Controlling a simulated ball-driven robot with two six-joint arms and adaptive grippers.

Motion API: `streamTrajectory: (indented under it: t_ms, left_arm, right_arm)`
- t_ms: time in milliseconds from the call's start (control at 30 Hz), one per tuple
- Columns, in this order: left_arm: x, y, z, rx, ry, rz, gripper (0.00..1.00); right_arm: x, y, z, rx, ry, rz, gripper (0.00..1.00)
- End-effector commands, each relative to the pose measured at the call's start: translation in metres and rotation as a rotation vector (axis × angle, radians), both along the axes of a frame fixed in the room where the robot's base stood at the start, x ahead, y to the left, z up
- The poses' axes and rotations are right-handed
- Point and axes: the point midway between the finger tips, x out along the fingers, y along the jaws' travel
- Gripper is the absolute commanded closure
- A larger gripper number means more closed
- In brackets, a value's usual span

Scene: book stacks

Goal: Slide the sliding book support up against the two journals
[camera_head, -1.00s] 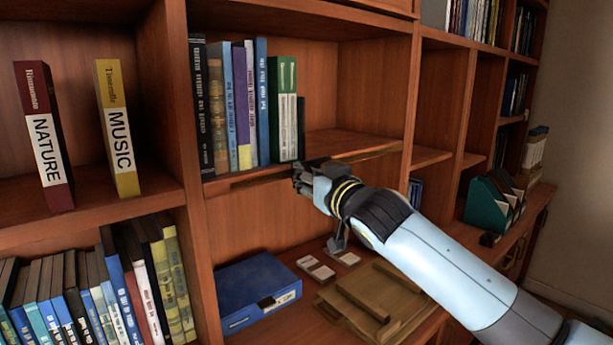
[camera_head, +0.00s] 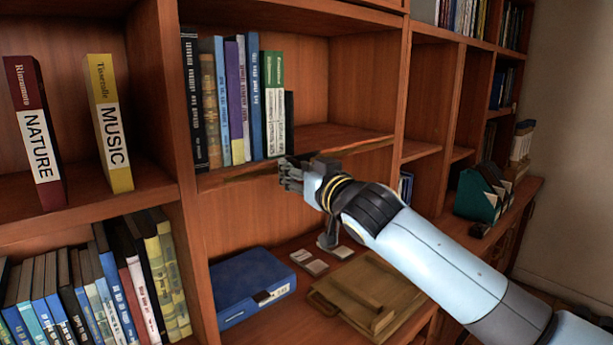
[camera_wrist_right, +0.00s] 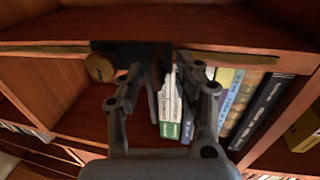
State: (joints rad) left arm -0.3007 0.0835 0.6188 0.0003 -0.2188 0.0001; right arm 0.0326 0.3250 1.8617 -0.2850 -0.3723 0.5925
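Two green-and-white journals (camera_head: 273,105) stand upright at the right end of the book row on the middle shelf; they also show in the right wrist view (camera_wrist_right: 170,108), which is upside down. The sliding book support (camera_head: 289,122) is a dark upright plate just right of them; in the wrist view its plate (camera_wrist_right: 153,96) stands close beside the journals. Whether it touches them I cannot tell. My right gripper (camera_head: 289,174) is at the shelf's front edge, below the support. In the wrist view its fingers (camera_wrist_right: 161,66) are apart, with support and journals visible beyond the gap. My left gripper is out of view.
Several taller books (camera_head: 230,105) stand left of the journals. The shelf (camera_head: 335,138) is bare to their right. Below lie a blue box (camera_head: 248,287) and a wooden tray (camera_head: 372,290). A round brass-coloured knob (camera_wrist_right: 100,67) sits by the shelf edge.

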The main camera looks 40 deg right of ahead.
Motion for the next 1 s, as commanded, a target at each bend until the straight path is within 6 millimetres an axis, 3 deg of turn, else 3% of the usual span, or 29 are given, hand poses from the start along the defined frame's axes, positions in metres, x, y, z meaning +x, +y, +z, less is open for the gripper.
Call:
streamTrajectory:
  t_ms: [500,700,1000]
  left_arm:
    - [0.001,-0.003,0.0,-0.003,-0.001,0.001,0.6]
    - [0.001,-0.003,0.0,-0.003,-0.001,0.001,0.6]
    - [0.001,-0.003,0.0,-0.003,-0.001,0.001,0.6]
  right_arm:
    - [-0.1,0.012,-0.001,-0.003,0.004,0.001,0.66]
    - [-0.115,0.014,0.0,-0.001,0.002,0.0,0.66]
    - [-0.115,0.014,0.0,-0.004,0.001,0.0,0.66]
